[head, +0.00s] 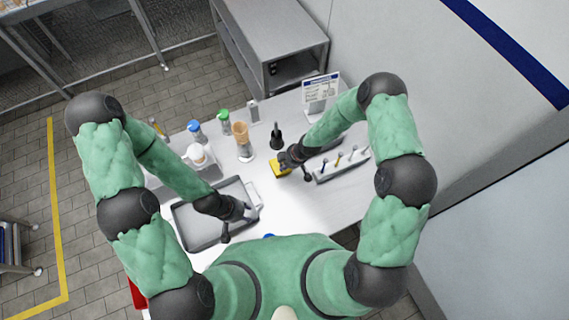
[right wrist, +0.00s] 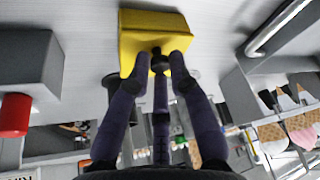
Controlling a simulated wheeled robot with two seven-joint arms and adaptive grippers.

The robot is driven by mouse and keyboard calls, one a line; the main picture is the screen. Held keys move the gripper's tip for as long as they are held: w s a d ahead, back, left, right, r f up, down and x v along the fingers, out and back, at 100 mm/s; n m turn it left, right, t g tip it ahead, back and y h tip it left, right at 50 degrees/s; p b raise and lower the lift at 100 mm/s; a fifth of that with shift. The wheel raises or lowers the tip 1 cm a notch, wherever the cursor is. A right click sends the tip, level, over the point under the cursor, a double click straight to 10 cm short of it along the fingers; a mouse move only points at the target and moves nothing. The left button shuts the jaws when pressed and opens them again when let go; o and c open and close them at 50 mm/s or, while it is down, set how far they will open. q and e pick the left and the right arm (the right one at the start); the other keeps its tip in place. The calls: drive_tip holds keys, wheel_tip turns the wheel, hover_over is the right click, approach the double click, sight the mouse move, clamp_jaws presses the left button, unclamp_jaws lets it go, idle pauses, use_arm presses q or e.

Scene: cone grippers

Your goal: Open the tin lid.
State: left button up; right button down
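A small yellow box (head: 280,169), which I take for the tin, sits on the white table. It also shows in the right wrist view (right wrist: 152,25), with its top end wide. I cannot make out a separate lid. My right gripper (head: 297,168) is at the box's right side, its fingers spread apart. In the right wrist view its fingertips (right wrist: 160,65) overlap the box's near edge; whether they touch is unclear. My left gripper (head: 237,225) is over the right side of the grey tray (head: 180,231), its fingers apart and nothing seen between them.
Several items stand behind the tray: a blue-capped bottle (head: 195,129), a green-capped bottle (head: 224,121), a cone in a holder (head: 241,135). A dark bottle (head: 276,136) is behind the yellow box. A tool rack (head: 342,166) lies to its right. A sign (head: 320,88) stands at the back.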

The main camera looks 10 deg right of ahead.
drive_tip(key=shift+w+a+r+g+p, duration=0.1)
drive_tip(key=shift+w+r+g+p, duration=0.3)
drive_tip(key=shift+p, duration=1.45)
drive_tip(key=shift+w+r+g+h+p, duration=0.15)
drive_tip(key=shift+r+g+h+p, duration=0.15)
drive_tip(key=shift+g+p, duration=0.3)
drive_tip(key=shift+w+a+g+b, duration=0.15)
drive_tip(key=shift+w+g+b, duration=0.15)
drive_tip(key=shift+b, duration=0.05)
drive_tip(key=g+b, duration=0.1)
drive_tip(key=b, duration=0.1)
drive_tip(key=w+h+b, duration=0.1)
drive_tip(key=shift+a+r+m+g+b, duration=0.15)
drive_tip(key=shift+m+g+b, duration=0.15)
drive_tip(key=shift+g+b, duration=0.1)
drive_tip(key=shift+w+r+g+b, duration=0.1)
drive_tip(key=shift+r+g+b, duration=0.3)
drive_tip(key=shift+b, duration=0.15)
drive_tip(key=c, duration=1.1)
unclamp_jaws()
drive_tip(key=shift+c, duration=0.2)
